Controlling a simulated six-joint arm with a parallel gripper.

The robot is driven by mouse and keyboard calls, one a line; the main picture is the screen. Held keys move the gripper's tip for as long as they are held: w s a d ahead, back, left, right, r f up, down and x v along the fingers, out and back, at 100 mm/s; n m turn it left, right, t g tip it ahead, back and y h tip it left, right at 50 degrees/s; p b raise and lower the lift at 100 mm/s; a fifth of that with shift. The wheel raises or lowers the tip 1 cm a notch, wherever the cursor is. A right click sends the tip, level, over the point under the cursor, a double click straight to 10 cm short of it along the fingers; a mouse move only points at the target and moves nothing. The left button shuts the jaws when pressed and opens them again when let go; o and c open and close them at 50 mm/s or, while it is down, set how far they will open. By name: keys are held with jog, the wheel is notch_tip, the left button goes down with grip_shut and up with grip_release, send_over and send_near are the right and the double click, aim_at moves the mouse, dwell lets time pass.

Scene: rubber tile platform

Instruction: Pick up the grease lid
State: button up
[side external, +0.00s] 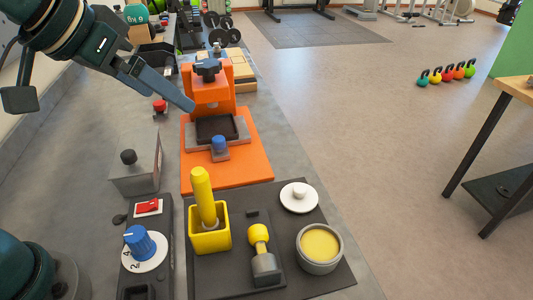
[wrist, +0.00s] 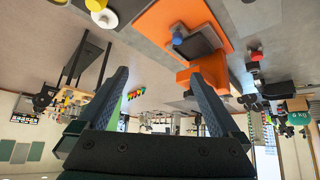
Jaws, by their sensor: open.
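The grease lid (side external: 299,197), a white disc with a small round knob, lies flat on the dark tray (side external: 335,285) in the side external view. It is just behind the round grey pot (side external: 320,264) of yellow grease, apart from it. My gripper (side external: 188,103) is up at the left, well away from the lid, beside the orange fixture. In the wrist view its two fingers (wrist: 160,74) are spread with nothing between them.
The orange fixture (side external: 255,150) with a black top knob stands behind the tray. A yellow cup (side external: 210,241) with a yellow-handled tool and a yellow-and-grey tool (side external: 262,255) share the tray. A blue dial (side external: 139,243) is at left. Open floor lies to the right.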

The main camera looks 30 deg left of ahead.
jog(key=w+d+f+m, duration=0.1)
jog(key=w+d+f, duration=0.1)
jog(key=w+d, duration=0.4)
jog(key=m+g+h, duration=0.1)
jog(key=m+g, duration=0.1)
send_over(297, 190)
jog(key=a, duration=0.4)
notch_tip(297, 190, down, 8)
jog(key=shift+m+g, duration=0.4)
jog(key=shift+g, duration=0.3)
jog(key=d+f, duration=0.1)
jog(key=f, duration=0.1)
jog(key=s+d+f, duration=0.1)
jog(key=f, duration=0.1)
jog(key=d+f, duration=0.1)
jog(key=f, duration=0.2)
jog(key=shift+s+d, duration=0.1)
jog(key=shift+s, duration=0.15)
jog(key=shift+d+f, duration=0.1)
jog(key=shift+f, duration=0.2)
jog(key=shift+x, duration=2.2)
jog(key=c, duration=1)
